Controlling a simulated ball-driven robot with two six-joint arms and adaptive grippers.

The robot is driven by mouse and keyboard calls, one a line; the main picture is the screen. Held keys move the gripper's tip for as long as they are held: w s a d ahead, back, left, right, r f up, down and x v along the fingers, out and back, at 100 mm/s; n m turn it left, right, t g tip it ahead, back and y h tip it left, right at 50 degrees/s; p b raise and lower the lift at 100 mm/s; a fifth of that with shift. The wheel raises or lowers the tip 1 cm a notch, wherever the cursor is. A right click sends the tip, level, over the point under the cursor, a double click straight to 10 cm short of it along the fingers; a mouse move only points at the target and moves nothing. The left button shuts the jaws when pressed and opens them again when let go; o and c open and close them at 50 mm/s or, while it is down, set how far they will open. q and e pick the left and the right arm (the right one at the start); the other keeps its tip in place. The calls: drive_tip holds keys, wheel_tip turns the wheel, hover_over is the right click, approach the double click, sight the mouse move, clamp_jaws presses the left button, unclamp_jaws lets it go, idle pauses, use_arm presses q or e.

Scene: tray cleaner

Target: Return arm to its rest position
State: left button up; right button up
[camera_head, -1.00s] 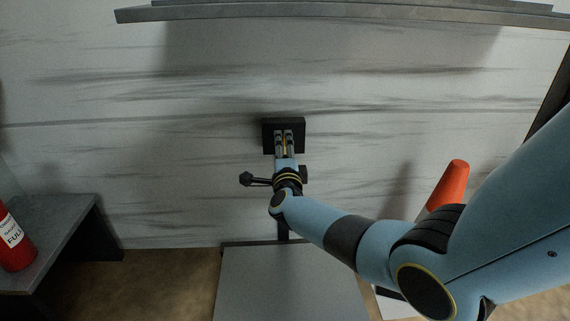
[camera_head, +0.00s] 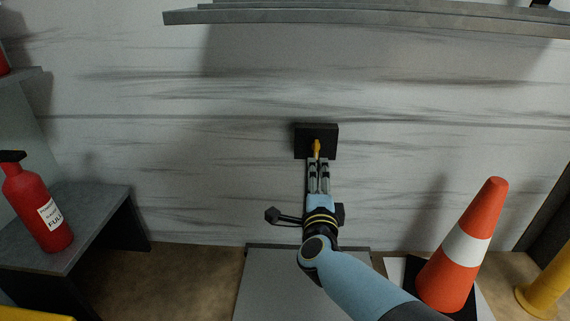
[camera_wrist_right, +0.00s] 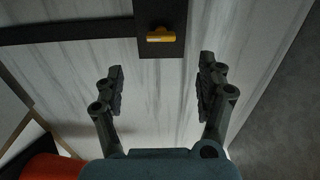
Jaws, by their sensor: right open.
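My right gripper (camera_head: 319,176) is in the middle of the head view, pointing up toward a dark box (camera_head: 301,139) on the white wall. The box carries a small yellow handle (camera_head: 317,148) just beyond the fingertips. In the right wrist view the fingers (camera_wrist_right: 160,80) are spread wide with nothing between them. The dark box (camera_wrist_right: 160,12) and yellow handle (camera_wrist_right: 160,36) lie ahead of them, apart from the fingers. My left gripper is in neither view.
A red fire extinguisher (camera_head: 38,208) stands on a grey table (camera_head: 98,212) at left. An orange cone (camera_head: 462,248) stands at lower right, near a yellow post (camera_head: 547,290). A grey shelf (camera_head: 360,17) spans the top. A grey flat surface (camera_head: 285,285) lies below the gripper.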

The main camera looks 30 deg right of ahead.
drive_tip(key=shift+f, duration=0.1)
